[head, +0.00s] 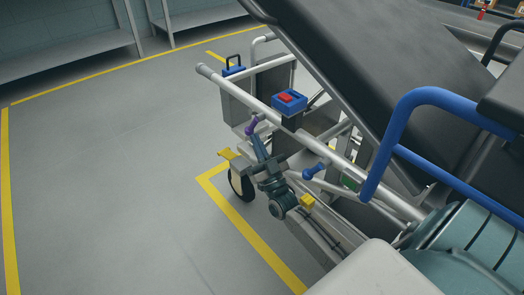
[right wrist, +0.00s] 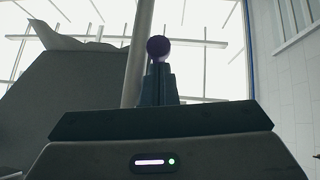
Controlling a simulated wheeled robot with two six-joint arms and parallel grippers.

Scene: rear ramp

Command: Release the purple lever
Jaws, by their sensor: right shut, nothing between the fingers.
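The purple lever (head: 250,126) is on the side of the grey metal frame, below the long pale rail in the head view. Its round purple end (right wrist: 158,47) shows in the right wrist view, just past my fingertips. My right gripper (head: 257,142) points up at the lever, with its fingers shut together and nothing between them. In the right wrist view the fingers (right wrist: 160,78) stand close together directly below the purple end. I cannot tell whether they touch it. The rest of the lever is partly hidden behind my fingers. My left gripper is not in view.
A blue box with a red top (head: 289,102) sits on the frame above the lever. A blue knob (head: 315,170) and a blue curved rail (head: 400,120) are to the right. A yellow pedal (head: 228,154) and wheel (head: 240,184) are below. The floor at left is clear.

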